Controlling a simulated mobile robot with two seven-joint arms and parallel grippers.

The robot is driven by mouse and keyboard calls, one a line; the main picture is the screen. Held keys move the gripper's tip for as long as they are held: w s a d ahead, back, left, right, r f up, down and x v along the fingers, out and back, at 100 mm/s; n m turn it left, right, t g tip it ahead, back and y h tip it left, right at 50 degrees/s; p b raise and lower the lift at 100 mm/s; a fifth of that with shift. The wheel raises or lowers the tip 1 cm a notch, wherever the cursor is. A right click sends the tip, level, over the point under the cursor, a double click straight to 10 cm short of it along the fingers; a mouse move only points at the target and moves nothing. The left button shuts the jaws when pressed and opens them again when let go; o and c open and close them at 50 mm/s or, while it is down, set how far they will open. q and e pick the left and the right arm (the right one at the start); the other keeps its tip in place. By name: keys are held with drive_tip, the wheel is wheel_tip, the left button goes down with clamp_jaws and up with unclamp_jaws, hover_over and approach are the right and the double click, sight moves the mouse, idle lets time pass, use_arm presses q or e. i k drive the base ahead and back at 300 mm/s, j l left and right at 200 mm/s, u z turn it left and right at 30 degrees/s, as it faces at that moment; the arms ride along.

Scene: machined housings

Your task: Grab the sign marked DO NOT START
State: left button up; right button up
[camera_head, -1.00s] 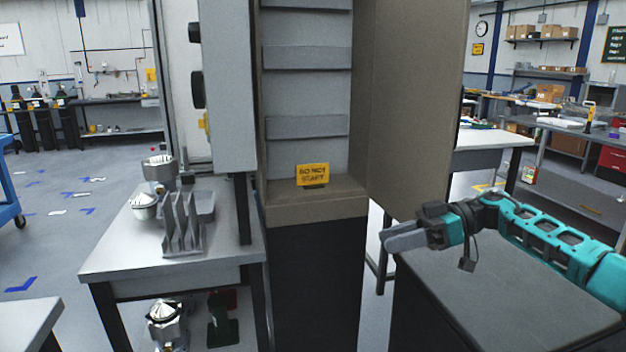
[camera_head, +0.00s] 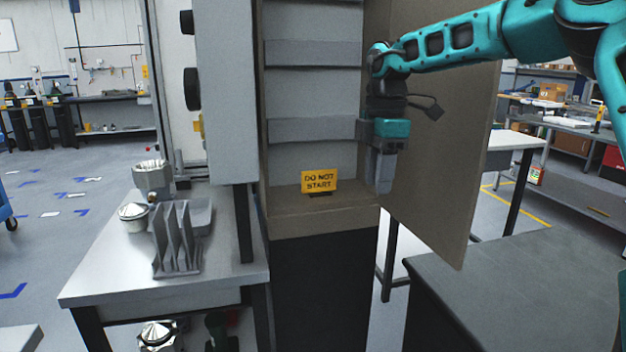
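The yellow sign (camera_head: 320,181) with the dark words DO NOT START stands upright on a small dark base on the floor of the open cabinet (camera_head: 310,222). My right gripper (camera_head: 384,186) points downward just right of the sign, near the cabinet's right side and its open door. There is a visible gap between it and the sign. Its fingers overlap from this angle, so I cannot tell whether they are open or shut. Nothing shows in them. My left gripper is not in view.
The cabinet door (camera_head: 440,170) stands open on the right, behind my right arm. A grey bench (camera_head: 105,285) on the left holds a slotted rack (camera_head: 178,240) and metal parts (camera_head: 152,180). A dark-topped table (camera_head: 520,295) is at the lower right. The space before the sign is clear.

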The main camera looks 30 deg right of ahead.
sight(316, 183)
drive_tip(key=i+l, duration=0.2)
drive_tip(key=i, duration=0.2)
drive_tip(key=i+l, duration=0.15)
drive_tip(key=i, duration=0.2)
drive_tip(key=i+l, duration=0.2)
drive_tip(key=i, duration=0.2)
